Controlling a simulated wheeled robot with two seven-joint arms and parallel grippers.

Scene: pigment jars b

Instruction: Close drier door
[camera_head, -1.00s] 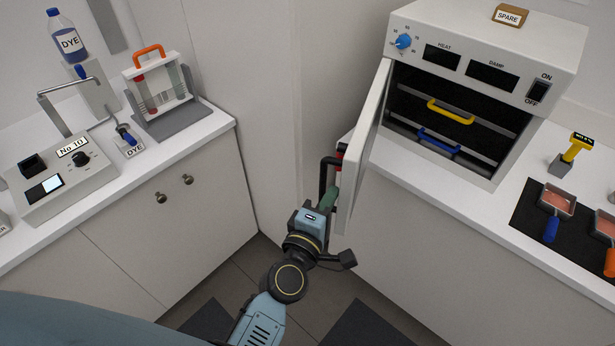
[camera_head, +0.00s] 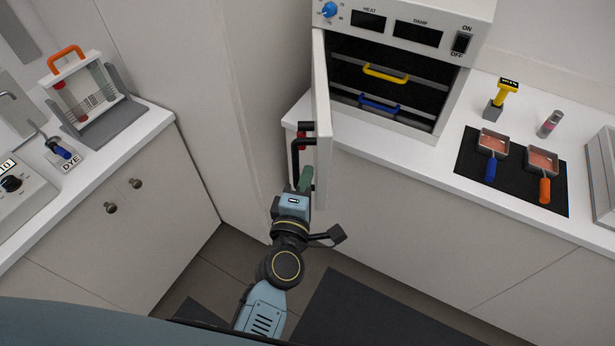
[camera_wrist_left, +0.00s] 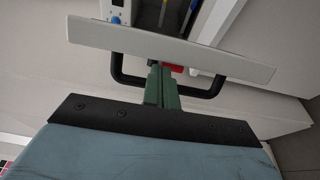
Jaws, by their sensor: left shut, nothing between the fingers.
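The drier (camera_head: 450,18) stands on the right counter with its white door (camera_head: 321,110) swung open, seen nearly edge-on at its left side. A black bar handle (camera_head: 296,160) is on the door's outer, left face. My left gripper (camera_head: 305,180) is at the lower part of the handle, beside the door, with its green fingers shut and empty. In the left wrist view, the fingers (camera_wrist_left: 162,86) lie between the two ends of the handle (camera_wrist_left: 211,92), close to the door (camera_wrist_left: 170,50). Whether they touch the door is unclear. My right gripper is out of view.
Inside the drier are racks with a yellow handle (camera_head: 386,73) and a blue handle (camera_head: 379,103). A dark mat (camera_head: 520,190) with two small pans lies on the counter to the right. A left counter (camera_head: 150,125) holds a tube rack (camera_head: 92,100). Floor between counters is open.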

